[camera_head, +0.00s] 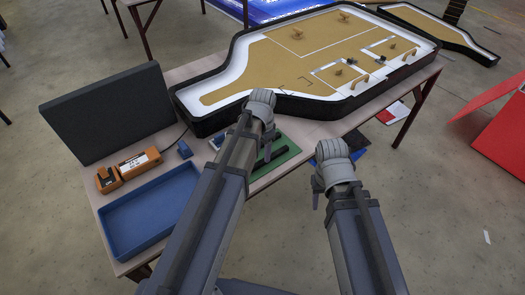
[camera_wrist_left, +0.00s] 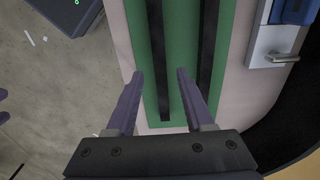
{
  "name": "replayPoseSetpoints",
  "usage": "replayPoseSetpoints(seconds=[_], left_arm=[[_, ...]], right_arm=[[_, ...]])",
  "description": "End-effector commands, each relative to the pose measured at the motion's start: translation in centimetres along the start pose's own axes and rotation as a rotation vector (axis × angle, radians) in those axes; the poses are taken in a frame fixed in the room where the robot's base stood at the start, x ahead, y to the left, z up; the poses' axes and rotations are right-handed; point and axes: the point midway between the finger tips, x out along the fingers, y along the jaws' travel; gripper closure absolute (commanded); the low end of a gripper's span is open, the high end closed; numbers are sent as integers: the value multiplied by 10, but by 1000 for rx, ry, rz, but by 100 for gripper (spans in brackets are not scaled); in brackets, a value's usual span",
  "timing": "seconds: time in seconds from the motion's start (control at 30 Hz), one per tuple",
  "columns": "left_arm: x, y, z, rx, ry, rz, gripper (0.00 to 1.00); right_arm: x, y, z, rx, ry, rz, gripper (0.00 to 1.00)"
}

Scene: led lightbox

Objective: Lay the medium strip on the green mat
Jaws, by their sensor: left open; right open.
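The green mat (camera_head: 291,152) lies on the table near its front edge, partly hidden behind my left arm. In the left wrist view the mat (camera_wrist_left: 182,112) carries two dark strips, a left one (camera_wrist_left: 158,60) and a right one (camera_wrist_left: 208,45). Both run off the top of that view, so I cannot tell which is the medium strip. My left gripper (camera_wrist_left: 159,75) is open above the mat, its fingertips either side of the left strip. In the head view the left gripper (camera_head: 268,140) is over the mat. My right gripper (camera_head: 317,192) is open and empty, off the table's front edge.
A blue tray (camera_head: 150,212), an orange device (camera_head: 128,168) and a dark upright panel (camera_head: 108,112) are on the left. A large black-rimmed board (camera_head: 300,60) fills the back. A silver part (camera_wrist_left: 273,55) lies right of the mat.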

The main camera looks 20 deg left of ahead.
Motion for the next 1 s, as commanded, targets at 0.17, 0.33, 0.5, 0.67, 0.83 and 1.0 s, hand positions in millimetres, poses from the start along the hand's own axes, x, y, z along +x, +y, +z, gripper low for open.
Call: replayPoseSetpoints(seconds=[0.17,0.33,0.5,0.67,0.83,1.0], left_arm=[[-37,0,0,0,0,0,47],[-62,0,0,0,0,0,47],[-78,0,0,0,0,0,47],[-81,0,0,0,0,0,47],[-79,35,6,-39,-15,-6,47],[-80,115,27,-180,-52,-40,47]], right_arm=[[-36,4,2,0,0,0,50],[-62,6,4,0,0,0,50],[-78,7,4,0,0,0,50],[-80,8,5,0,0,0,50],[-79,8,5,0,0,0,50],[-79,8,5,0,0,0,50]])
